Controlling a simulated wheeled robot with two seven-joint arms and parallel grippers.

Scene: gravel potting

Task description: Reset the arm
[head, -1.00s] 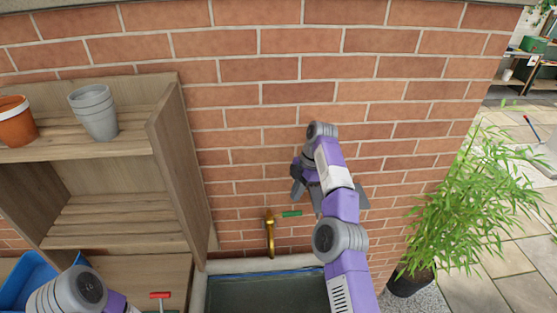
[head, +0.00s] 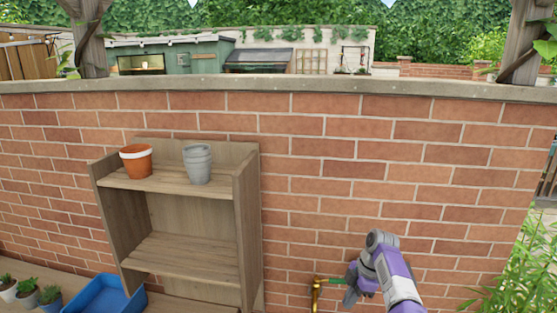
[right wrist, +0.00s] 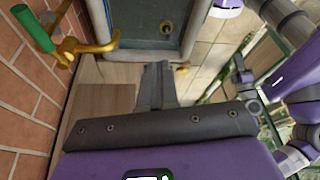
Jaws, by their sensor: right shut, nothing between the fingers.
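My right arm comes in from the bottom right of the head view, in front of the brick wall (head: 400,170). My right gripper (head: 352,291) points left and down near the bottom edge. In the right wrist view its fingers (right wrist: 156,84) are shut together with nothing between them. The brass tap (head: 316,296) with a green handle is just left of the gripper in the head view. It also shows at the upper left of the right wrist view (right wrist: 92,46). My left gripper is out of view.
A wooden shelf (head: 190,255) stands against the wall, with an orange pot (head: 136,166) and grey stacked pots (head: 198,170) on top. A blue crate (head: 105,298) and small potted plants (head: 28,292) sit lower left. A sink basin (right wrist: 120,22) lies beyond the fingers.

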